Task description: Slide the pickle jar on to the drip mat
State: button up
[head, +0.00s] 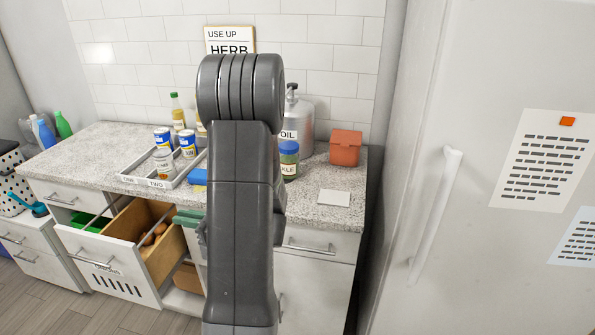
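The pickle jar (289,160) stands upright on the speckled counter, with a blue lid, green contents and a label partly hidden by my arm. A flat pale square (334,198), likely the drip mat, lies on the counter to the right and in front of the jar, near the front edge. The jar is apart from it. My arm rises through the middle of the view and covers part of the counter. My gripper cannot be made out behind or beyond the arm.
An oil dispenser (299,115) stands behind the jar, and an orange box (345,147) to its right. A divided tray (133,182) with cans is left of my arm. An open drawer (150,250) juts out at left. The fridge (430,170) bounds the right.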

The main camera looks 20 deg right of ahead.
aim_at(290, 165)
jog(key=i+j+z, duration=0.2)
jog(key=z, duration=0.25)
jog(key=i+j+z, duration=0.25)
jog(key=z, duration=0.2)
jog(key=i+j+z, duration=0.15)
jog(key=j+z, duration=0.3)
jog(key=i+j+z, duration=0.1)
jog(key=j+z, duration=0.15)
jog(key=z, duration=0.2)
jog(key=j+z, duration=0.45)
jog(key=i+l, duration=0.05)
